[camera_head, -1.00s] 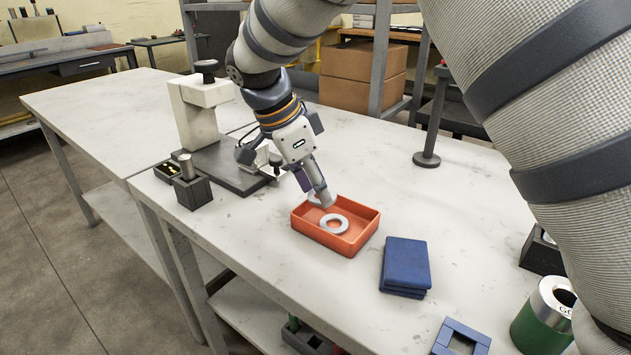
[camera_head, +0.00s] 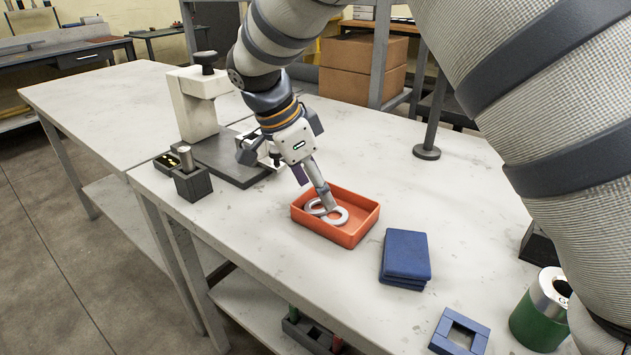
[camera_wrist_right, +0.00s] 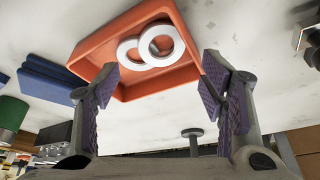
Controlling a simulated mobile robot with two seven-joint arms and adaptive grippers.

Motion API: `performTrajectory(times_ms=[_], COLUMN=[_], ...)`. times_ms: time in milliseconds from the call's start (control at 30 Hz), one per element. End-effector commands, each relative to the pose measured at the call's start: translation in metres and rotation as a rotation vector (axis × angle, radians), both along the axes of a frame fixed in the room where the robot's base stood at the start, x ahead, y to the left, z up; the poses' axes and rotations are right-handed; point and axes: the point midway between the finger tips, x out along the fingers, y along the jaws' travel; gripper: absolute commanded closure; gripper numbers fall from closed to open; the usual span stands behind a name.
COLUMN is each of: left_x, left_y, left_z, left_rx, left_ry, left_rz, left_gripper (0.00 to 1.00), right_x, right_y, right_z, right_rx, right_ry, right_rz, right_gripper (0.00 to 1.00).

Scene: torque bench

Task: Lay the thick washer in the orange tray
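The orange tray (camera_head: 352,236) stands on the bench. Two pale grey ring washers lie inside it, overlapping. In the wrist view one washer (camera_wrist_right: 179,46) rests partly over the other washer (camera_wrist_right: 121,56). In the head view they are the left washer (camera_head: 308,208) and the right washer (camera_head: 344,220); which is thicker I cannot tell for sure. My right gripper (camera_head: 328,201) is just above the tray, its fingertips in front of the washers in the head view. In the wrist view it (camera_wrist_right: 160,80) is open, with nothing between the fingers. My left gripper is not in view.
Blue folded-looking blocks (camera_head: 405,257) lie right of the tray, with a blue square frame (camera_head: 460,333) and a green can (camera_head: 538,322) nearer. A grey-and-white press (camera_head: 200,110) and a small dark block (camera_head: 192,184) stand to the left. Bench around the tray is clear.

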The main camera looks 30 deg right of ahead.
Motion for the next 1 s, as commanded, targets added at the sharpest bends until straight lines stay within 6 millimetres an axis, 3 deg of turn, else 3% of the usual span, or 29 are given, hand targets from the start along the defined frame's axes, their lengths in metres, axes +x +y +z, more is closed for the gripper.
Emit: performTrajectory(times_ms=[267, 500, 700, 1000], left_x=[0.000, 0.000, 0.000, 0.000], left_y=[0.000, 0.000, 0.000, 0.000], left_z=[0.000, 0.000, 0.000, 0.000], left_rx=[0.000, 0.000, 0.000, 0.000], left_ry=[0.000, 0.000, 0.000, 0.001], left_rz=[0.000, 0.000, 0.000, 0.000], left_gripper=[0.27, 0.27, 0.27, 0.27], right_x=[0.001, 0.005, 0.006, 0.006], right_y=[0.004, 0.027, 0.042, 0.046], right_z=[0.009, 0.068, 0.103, 0.111], right_rx=[0.000, -0.002, -0.001, 0.001], right_ry=[-0.003, -0.006, -0.003, 0.000], right_rz=[0.001, 0.001, 0.001, 0.000], right_gripper=[0.35, 0.35, 0.35, 0.35])
